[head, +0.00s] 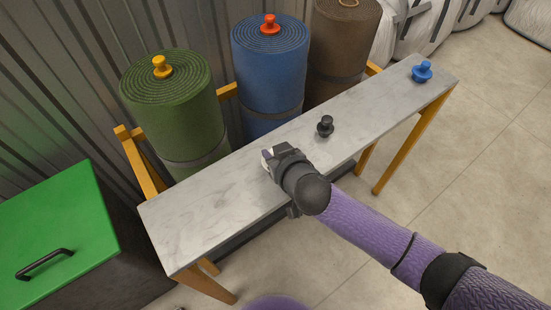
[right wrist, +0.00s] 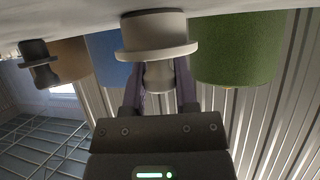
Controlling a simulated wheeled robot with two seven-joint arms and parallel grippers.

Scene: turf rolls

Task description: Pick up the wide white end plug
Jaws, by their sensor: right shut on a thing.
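The wide white end plug (right wrist: 155,52) fills the upper middle of the right wrist view, which is upside down, with its broad flange and plug end toward the bench. My right gripper (right wrist: 159,82) is shut on its knob, one finger on each side. In the head view the gripper (head: 271,156) is over the middle of the grey marble bench (head: 205,205) and hides most of the plug; only a pale bit (head: 266,153) shows. Whether the plug touches the bench top is unclear. My left gripper is not in view.
A black plug (head: 325,126) and a blue plug (head: 422,72) stand farther right on the bench. Behind it are green (head: 180,110), blue (head: 270,70) and brown (head: 342,40) rolls. A green-lidded box (head: 60,230) is at left. The bench's left end is clear.

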